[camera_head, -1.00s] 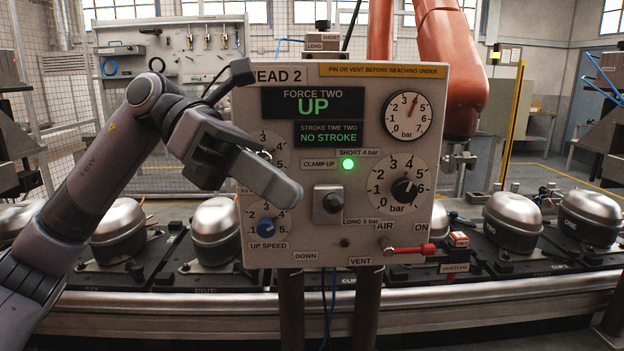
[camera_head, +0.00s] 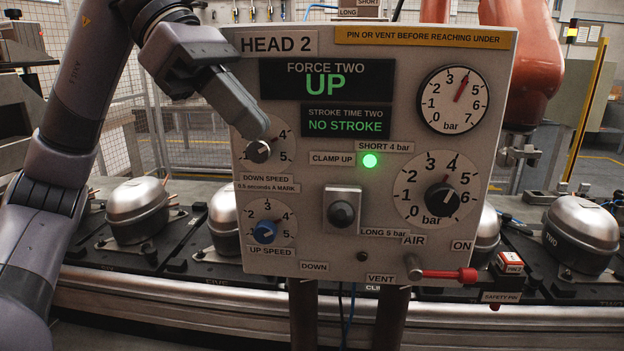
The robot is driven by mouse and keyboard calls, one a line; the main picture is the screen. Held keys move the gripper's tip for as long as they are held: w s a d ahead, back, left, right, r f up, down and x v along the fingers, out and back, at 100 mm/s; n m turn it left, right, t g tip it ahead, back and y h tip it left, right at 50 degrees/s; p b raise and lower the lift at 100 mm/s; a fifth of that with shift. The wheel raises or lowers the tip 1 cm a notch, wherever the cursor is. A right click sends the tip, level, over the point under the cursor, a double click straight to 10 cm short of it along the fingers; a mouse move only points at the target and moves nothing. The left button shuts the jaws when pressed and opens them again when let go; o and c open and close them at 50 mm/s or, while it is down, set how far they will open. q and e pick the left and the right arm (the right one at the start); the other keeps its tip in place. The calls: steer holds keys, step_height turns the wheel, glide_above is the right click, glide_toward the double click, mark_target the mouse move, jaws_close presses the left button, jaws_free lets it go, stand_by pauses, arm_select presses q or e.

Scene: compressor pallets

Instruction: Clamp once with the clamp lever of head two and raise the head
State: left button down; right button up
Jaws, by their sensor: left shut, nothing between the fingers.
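The HEAD 2 panel (camera_head: 300,180) stands in the middle of the view. A lever with a black knob (camera_head: 341,213) sticks out of a square plate, below the CLAMP UP label (camera_head: 332,159) and above the DOWN label (camera_head: 314,267). The display (camera_head: 326,80) reads FORCE TWO UP, and the stroke display (camera_head: 345,121) reads NO STROKE. The green lamp (camera_head: 370,161) is lit. My left gripper (camera_head: 254,128) is shut and empty, up and left of the lever, apart from it and partly covering the down speed dial (camera_head: 258,151). My right gripper is out of view.
A red air handle (camera_head: 445,275) sticks out at the panel's lower right, with a red safety pin tag (camera_head: 505,262) beside it. Silver compressors (camera_head: 580,237) stand on pallets behind.

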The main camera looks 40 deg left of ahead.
mark_target(341, 214)
arm_select(q)
steer(key=x, duration=1)
steer(key=shift+b, duration=0.3)
